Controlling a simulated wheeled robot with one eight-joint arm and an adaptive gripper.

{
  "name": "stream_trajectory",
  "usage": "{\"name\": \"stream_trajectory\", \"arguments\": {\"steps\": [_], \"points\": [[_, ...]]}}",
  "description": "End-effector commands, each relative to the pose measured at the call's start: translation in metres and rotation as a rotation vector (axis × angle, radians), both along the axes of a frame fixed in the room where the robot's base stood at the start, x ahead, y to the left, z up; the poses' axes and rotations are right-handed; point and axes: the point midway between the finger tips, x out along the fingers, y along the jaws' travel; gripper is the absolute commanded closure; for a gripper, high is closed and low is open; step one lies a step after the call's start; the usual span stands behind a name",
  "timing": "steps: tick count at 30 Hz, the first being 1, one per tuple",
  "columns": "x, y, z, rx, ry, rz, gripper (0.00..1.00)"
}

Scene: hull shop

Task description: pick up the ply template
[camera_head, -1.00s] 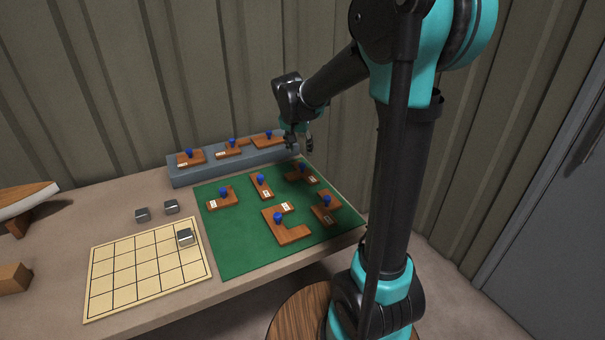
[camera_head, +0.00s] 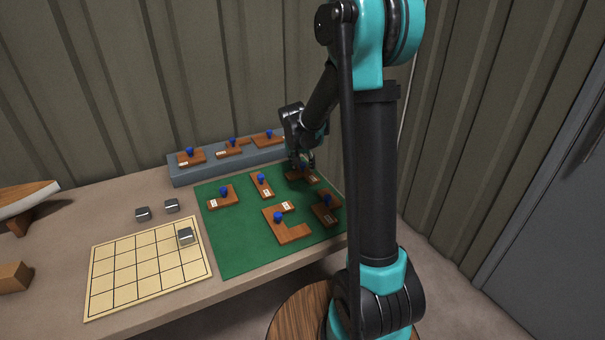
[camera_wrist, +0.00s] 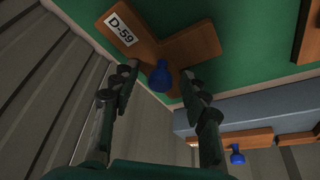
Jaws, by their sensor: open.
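A brown ply template (camera_wrist: 150,45) with a blue knob (camera_wrist: 160,76) and a white label reading D-59 lies on the green mat (camera_wrist: 245,75) in the wrist view. My gripper (camera_wrist: 158,78) is open, with one finger on each side of the blue knob; contact cannot be told. In the head view my gripper (camera_head: 303,160) is low over the back right of the mat, partly covering this template (camera_head: 298,176). Several other brown templates with blue knobs lie on the mat, such as an angled one (camera_head: 292,231).
A grey raised ledge (camera_head: 180,176) behind the mat holds three more templates. A gridded board (camera_head: 115,285) with a metal block (camera_head: 185,236) lies at left, with two more blocks behind it. A corrugated wall (camera_head: 200,70) stands close behind.

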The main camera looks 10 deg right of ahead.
Motion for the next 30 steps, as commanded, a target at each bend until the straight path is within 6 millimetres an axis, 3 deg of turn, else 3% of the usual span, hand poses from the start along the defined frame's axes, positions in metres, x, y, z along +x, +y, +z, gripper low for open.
{"name": "stream_trajectory", "arguments": {"steps": [6, 17, 30], "points": [[-0.0001, 0.0, -0.0003, 0.0, 0.0, 0.0, 0.56], [-0.0002, 0.0001, -0.0001, 0.0, 0.0, 0.0, 1.0], [-0.0004, 0.0001, 0.0044, 0.0, 0.0, 0.0, 1.0]]}}
